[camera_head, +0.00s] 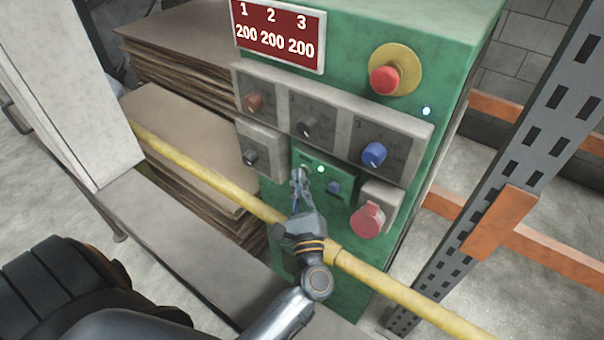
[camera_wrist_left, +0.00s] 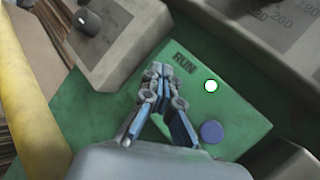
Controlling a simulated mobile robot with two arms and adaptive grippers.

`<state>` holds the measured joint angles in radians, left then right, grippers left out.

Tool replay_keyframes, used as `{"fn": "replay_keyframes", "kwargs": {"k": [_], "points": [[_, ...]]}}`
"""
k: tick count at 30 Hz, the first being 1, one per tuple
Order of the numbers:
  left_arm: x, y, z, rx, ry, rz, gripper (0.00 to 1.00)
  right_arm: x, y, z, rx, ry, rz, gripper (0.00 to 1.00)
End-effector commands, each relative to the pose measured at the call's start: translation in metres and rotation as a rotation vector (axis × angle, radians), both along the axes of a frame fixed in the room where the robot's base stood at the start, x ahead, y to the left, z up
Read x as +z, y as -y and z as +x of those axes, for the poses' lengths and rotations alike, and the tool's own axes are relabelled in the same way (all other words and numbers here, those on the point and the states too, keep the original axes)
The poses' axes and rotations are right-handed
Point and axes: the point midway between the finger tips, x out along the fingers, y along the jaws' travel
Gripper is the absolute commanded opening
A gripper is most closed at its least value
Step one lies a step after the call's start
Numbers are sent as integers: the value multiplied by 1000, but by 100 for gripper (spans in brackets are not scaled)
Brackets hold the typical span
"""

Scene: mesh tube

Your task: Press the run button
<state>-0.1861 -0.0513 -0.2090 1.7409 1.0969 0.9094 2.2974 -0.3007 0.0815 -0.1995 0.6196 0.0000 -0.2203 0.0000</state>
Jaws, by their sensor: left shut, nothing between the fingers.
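The run panel (camera_head: 322,181) is a small green plate on the front of a green control cabinet (camera_head: 462,30). In the left wrist view, the plate carries a "RUN" label (camera_wrist_left: 185,62), a lit white lamp (camera_wrist_left: 210,86) and a round blue button (camera_wrist_left: 211,131). My left gripper (camera_head: 299,176) is shut and empty, its fingertips at the plate's upper left corner. In the left wrist view, the fingertips (camera_wrist_left: 158,72) are just beside the "RUN" label. They hide that part of the plate, so I cannot tell whether they touch a button there. My right gripper is not in view.
A yellow rail (camera_head: 190,178) crosses in front of the cabinet, under my left wrist. A red emergency stop (camera_head: 385,80) is higher up. An upright rack (camera_head: 550,110) stands at right.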

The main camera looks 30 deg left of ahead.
Motion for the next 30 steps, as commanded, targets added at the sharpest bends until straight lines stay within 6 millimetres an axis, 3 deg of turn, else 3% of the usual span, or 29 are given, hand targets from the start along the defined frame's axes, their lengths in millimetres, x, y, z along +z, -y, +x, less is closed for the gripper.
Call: {"fn": "replay_keyframes", "kwargs": {"k": [25,30], "points": [[0,-1,-8,0,0,0,0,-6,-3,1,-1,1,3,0],[-2,-2,-19,1,-3,0,0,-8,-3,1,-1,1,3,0]]}}
